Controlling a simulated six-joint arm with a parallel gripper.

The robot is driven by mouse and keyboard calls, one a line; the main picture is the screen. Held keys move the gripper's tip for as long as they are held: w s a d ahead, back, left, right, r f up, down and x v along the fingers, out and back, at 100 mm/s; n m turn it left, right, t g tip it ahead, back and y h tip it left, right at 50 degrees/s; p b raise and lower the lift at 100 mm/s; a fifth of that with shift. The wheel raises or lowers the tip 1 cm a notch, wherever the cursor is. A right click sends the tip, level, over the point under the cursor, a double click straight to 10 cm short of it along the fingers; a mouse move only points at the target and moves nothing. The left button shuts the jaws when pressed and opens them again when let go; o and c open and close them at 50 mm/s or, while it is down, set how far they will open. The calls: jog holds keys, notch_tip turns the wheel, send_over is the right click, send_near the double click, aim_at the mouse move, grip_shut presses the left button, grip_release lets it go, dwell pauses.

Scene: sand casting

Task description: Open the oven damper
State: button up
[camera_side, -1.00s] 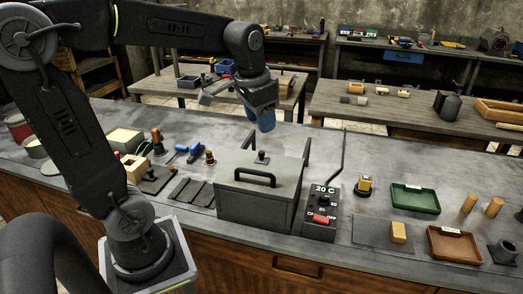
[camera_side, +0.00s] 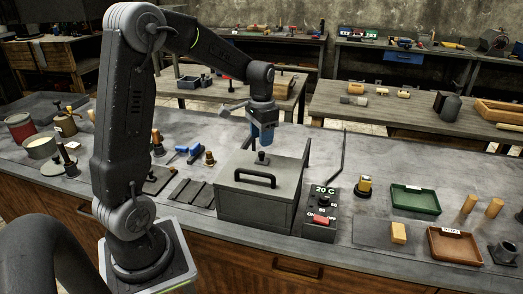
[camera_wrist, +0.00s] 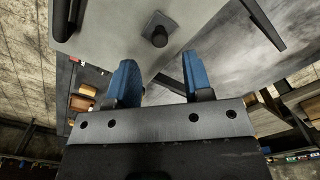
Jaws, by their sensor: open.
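The oven (camera_side: 258,205) is a grey box with a black handle (camera_side: 255,178) on its front part, standing on the workbench. The damper knob (camera_side: 262,158) is a small dark knob on a plate on top of the oven. My gripper (camera_side: 262,143) points down just above the knob and is open and empty. In the wrist view, the two blue fingers of my gripper (camera_wrist: 160,82) are spread apart, and the dark knob (camera_wrist: 159,35) shows beyond them, roughly in line with the gap. Whether the fingers overlap the knob's height cannot be told.
A control box (camera_side: 320,217) reading 20 C stands right of the oven, with a thin upright rod behind it. Dark bars (camera_side: 194,193) lie to its left. A green tray (camera_side: 414,199) and a brown tray (camera_side: 454,245) sit further right.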

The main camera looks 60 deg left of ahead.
aim_at(262, 152)
jog(key=shift+f, duration=2.6)
jog(key=shift+c, duration=0.4)
grip_shut()
